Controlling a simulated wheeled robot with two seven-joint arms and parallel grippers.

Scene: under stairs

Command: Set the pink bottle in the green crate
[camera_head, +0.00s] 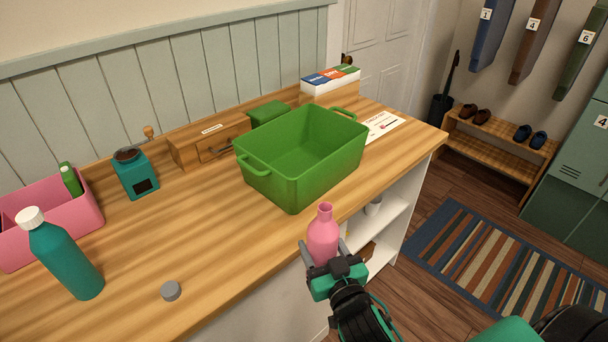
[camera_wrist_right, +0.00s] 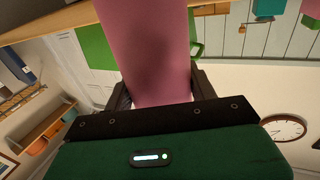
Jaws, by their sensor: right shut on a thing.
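The pink bottle (camera_head: 323,235) is upright in my right gripper (camera_head: 322,256), in front of the counter's front edge. My right gripper is shut on it. In the right wrist view the bottle (camera_wrist_right: 148,50) fills the space between the fingers (camera_wrist_right: 155,88). The green crate (camera_head: 292,190) stands on the counter, behind and left of the bottle, apart from it. Its inside looks empty. Part of the crate also shows in the right wrist view (camera_wrist_right: 97,48). My left gripper is not in view.
On the wooden counter (camera_head: 200,240) are a teal bottle (camera_head: 68,262), grey cap (camera_head: 171,291), pink bin (camera_head: 75,213), teal grinder (camera_head: 135,176), wooden drawer box (camera_head: 208,146), green box (camera_head: 268,112), carton box (camera_head: 331,82) and paper (camera_head: 382,126).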

